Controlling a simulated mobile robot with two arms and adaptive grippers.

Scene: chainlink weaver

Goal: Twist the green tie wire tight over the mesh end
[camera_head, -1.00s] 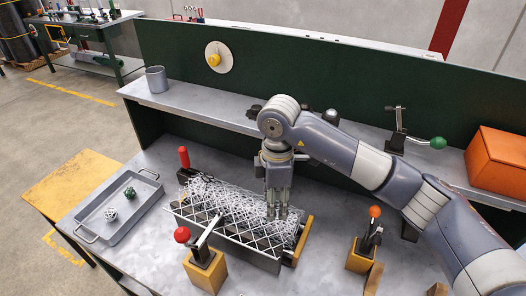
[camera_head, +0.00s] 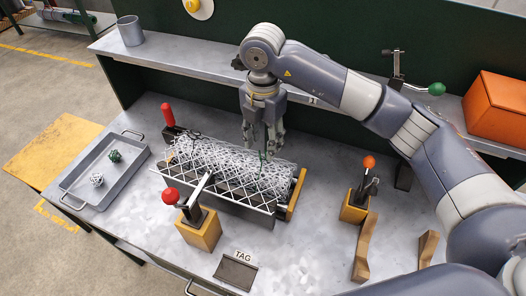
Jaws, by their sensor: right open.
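The silver chainlink mesh (camera_head: 228,172) lies in a clamping fixture in the middle of the bench. My right gripper (camera_head: 260,150) points down at the mesh's back edge, right of its middle. Its fingers are open, with a gap between them; I cannot tell whether they touch the mesh. A thin dark green strand, seemingly the tie wire (camera_head: 263,167), shows on the mesh just below the fingertips. Its ends and any twist are too small to make out. My left gripper is not in view.
A red-knobbed clamp (camera_head: 170,196) stands in front of the mesh and an orange-knobbed one (camera_head: 369,162) to its right. A grey tray (camera_head: 75,188) with a green and a white ball is at left. An orange box (camera_head: 497,108) sits on the back shelf.

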